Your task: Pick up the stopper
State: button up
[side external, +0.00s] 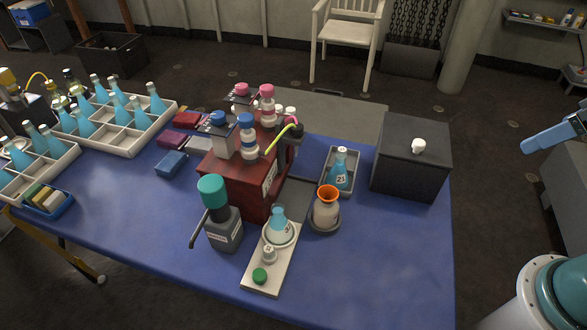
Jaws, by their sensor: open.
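A small white mushroom-shaped piece (418,146), which looks like a stopper, sits on top of the dark grey box (400,178) at the right of the table. Another small white knobbed piece (269,255) and a green cap (260,276) stand on the pale tray (262,289) at the front. I cannot tell for sure which of these is the stopper. Nothing touches the white piece on the box.
A blue flask (339,175) and an orange-rimmed jar (327,211) stand left of the box. A dark red rack (233,184) holds several bottles mid-table. A teal-topped bottle (224,225) stands at the front. Blue tabletop (395,260) is clear at front right.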

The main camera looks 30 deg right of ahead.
dwell(0.4)
jog(key=c, duration=1.1)
jog(key=shift+w, duration=0.1)
jog(key=w+a+r+m+g, duration=0.15)
jog(key=w+a+m, duration=0.35)
jog(key=w, duration=0.5)
jog(key=m+g, duration=0.4)
jog(key=m, duration=0.5)
send_over(268, 250)
notch_tip(268, 250, down, 23)
jog(key=shift+f, duration=4.3)
